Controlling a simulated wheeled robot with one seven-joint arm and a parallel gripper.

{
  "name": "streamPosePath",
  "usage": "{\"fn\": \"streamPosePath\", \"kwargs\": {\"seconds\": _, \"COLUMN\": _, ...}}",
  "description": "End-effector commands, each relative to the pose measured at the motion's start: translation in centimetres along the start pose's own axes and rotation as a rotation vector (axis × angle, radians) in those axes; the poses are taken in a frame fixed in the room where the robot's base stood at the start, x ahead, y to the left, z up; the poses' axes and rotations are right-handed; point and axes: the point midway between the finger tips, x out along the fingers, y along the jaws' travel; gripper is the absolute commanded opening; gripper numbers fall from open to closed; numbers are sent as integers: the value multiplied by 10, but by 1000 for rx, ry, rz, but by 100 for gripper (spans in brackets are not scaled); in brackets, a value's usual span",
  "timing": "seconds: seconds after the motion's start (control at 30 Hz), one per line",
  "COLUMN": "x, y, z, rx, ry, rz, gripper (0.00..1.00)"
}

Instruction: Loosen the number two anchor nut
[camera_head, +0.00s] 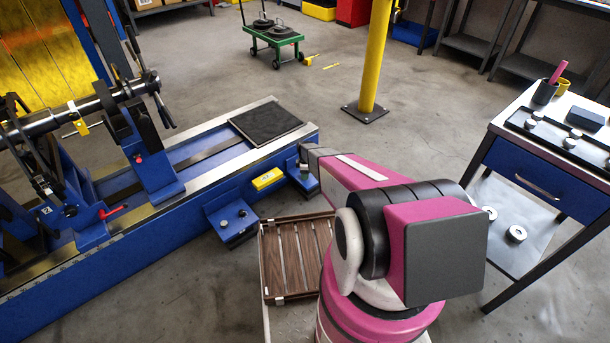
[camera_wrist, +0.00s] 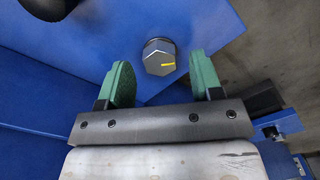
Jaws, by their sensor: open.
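A grey hex nut (camera_wrist: 159,58) with a yellow mark on its face sits on a blue plate in the wrist view. No number shows on it, so I cannot tell from the frames whether it is number two. My gripper (camera_wrist: 160,82) is open, its green-padded fingers to the left and right of the nut, with a gap on each side. The fingers do not close on anything. In the head view, my arm reaches to a blue foot (camera_head: 303,183) of the machine bed and hides most of it.
The blue machine bed (camera_head: 150,230) with a rotor shaft (camera_head: 48,122) fills the left. A yellow block (camera_head: 267,179) is beside the foot. A slatted wooden tray (camera_head: 285,262) lies in front. A blue workbench (camera_head: 540,172) stands right, a yellow post (camera_head: 375,60) behind. Open floor lies between.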

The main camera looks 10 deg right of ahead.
Motion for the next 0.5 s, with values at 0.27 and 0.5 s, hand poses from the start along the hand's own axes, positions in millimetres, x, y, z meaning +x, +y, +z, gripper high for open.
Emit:
{"fn": "streamPosePath", "kwargs": {"seconds": 0.27, "x": -48, "y": -2, "z": 0, "rx": 0, "ry": 0, "rz": 2, "gripper": 60}}
{"fn": "streamPosePath", "kwargs": {"seconds": 0.5, "x": -88, "y": -2, "z": 0, "rx": 0, "ry": 0, "rz": 1, "gripper": 60}}
